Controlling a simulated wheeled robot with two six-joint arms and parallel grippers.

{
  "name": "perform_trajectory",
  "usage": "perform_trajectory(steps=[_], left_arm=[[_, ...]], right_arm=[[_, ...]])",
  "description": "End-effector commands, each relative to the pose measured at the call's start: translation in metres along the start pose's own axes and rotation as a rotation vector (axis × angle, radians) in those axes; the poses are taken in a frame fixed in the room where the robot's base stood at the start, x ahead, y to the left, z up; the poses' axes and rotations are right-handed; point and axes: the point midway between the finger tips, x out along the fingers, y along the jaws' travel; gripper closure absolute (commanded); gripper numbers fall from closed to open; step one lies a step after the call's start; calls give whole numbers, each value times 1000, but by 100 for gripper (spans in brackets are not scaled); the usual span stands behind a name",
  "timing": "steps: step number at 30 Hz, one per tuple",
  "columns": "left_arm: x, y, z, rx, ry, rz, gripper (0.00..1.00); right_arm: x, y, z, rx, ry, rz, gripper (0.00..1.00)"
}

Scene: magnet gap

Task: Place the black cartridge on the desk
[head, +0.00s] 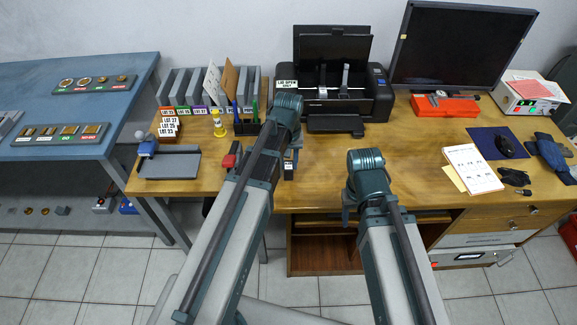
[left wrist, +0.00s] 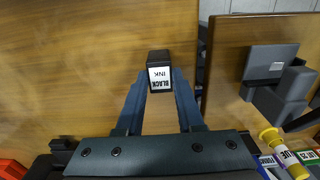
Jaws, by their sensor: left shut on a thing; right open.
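The black cartridge (left wrist: 159,72), with a white label reading BLACK INK, sits between the fingertips of my left gripper (left wrist: 160,88), which is shut on it. In the head view the cartridge (head: 289,171) shows small and dark beside my left wrist, near the front edge of the wooden desk (head: 420,135). The wrist view has bare desk wood behind it; I cannot tell whether it touches the desk. My right gripper (head: 349,205) is open at the desk's front edge, mostly hidden by its own wrist.
A black printer (head: 335,104) with raised lid stands at the back. A monitor (head: 462,48), an orange-red case (head: 445,105) and papers (head: 472,168) are to the right. A grey tray (head: 172,163) and label blocks stand left. The desk's middle is clear.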

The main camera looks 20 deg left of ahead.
Motion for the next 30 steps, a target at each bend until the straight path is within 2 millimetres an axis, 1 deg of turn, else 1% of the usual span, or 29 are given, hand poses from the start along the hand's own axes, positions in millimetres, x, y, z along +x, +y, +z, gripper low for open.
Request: perform_trajectory(steps=[5,9,10,12,15,25,30], left_arm=[[-2,0,0,0,0,0,99],[3,0,0,0,0,0,99],[2,0,0,0,0,0,62],[1,0,0,0,0,0,49],[1,0,0,0,0,0,34],[0,0,0,0,0,0,34],[-8,0,0,0,0,0,34]], right_arm=[[-2,0,0,0,0,0,43],[3,0,0,0,0,0,43],[2,0,0,0,0,0,43],[1,0,0,0,0,0,43],[1,0,0,0,0,0,43],[0,0,0,0,0,0,43],[-7,1,0,0,0,0,43]])
